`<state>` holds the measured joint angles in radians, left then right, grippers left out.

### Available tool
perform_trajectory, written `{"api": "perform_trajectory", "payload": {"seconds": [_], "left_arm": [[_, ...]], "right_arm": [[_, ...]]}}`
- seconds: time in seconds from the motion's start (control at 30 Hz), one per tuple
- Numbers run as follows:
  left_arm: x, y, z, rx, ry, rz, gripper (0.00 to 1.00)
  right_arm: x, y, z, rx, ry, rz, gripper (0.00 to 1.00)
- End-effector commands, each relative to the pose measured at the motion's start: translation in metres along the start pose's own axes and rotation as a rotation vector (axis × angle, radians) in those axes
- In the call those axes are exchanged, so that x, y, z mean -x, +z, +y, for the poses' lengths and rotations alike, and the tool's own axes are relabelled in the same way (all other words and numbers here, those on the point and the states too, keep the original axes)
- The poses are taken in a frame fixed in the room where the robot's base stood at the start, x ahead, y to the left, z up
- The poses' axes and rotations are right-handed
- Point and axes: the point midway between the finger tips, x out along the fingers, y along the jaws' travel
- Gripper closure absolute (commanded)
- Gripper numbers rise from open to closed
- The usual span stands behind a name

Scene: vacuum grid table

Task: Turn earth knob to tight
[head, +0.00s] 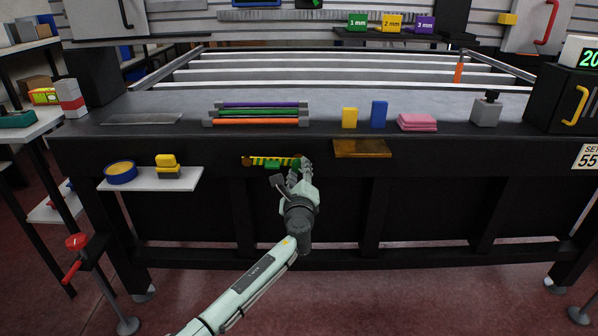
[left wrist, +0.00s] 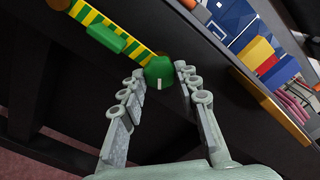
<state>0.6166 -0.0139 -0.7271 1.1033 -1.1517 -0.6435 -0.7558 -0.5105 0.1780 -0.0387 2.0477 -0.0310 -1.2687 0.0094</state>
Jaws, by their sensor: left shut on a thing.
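The earth knob (left wrist: 158,70) is green with a short white mark, seen in the left wrist view at the end of a yellow-and-green striped strip (left wrist: 105,30). The strip also shows in the head view (head: 270,160) on the dark front face of the table, with a small green block (left wrist: 107,39) on it. My left gripper (head: 300,168) reaches up to the strip's right end. In the left wrist view its fingers stand on either side of the knob, shut on it. The knob is mostly hidden by the gripper in the head view. My right gripper is not in view.
A brown ledge (head: 362,149) sits on the table front, right of the gripper. A white shelf (head: 150,181) with a blue-rimmed yellow roll and yellow blocks is to the left. Coloured rods (head: 260,112), blocks and pink cloths (head: 417,121) lie on the tabletop above.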

Motion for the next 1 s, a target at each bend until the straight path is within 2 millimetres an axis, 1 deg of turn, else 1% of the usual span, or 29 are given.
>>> {"api": "perform_trajectory", "payload": {"seconds": [0.03, 0.13, 0.2, 0.47, 0.57, 0.67, 1.0], "left_arm": [[-0.001, 0.002, -0.002, 0.001, -0.003, -0.003, 0.66], [-0.001, 0.002, -0.002, 0.001, -0.002, -0.002, 0.54], [-0.001, 0.001, -0.001, 0.001, -0.002, -0.002, 0.47], [0.0, 0.0, 0.0, 0.002, -0.001, -0.001, 0.47], [0.005, 0.0, 0.0, 0.003, -0.001, 0.0, 0.47], [0.018, 0.0, 0.001, 0.003, 0.0, 0.0, 0.47], [0.09, 0.0, 0.0, 0.003, -0.001, 0.001, 0.47]], "right_arm": [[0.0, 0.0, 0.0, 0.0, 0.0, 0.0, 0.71], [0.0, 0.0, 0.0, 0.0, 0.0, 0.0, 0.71], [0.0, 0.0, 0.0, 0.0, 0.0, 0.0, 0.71], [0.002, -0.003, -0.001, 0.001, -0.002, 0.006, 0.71], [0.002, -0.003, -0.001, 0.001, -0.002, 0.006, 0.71], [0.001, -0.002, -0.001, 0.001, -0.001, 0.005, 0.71], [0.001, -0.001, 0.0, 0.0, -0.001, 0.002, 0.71]]}}
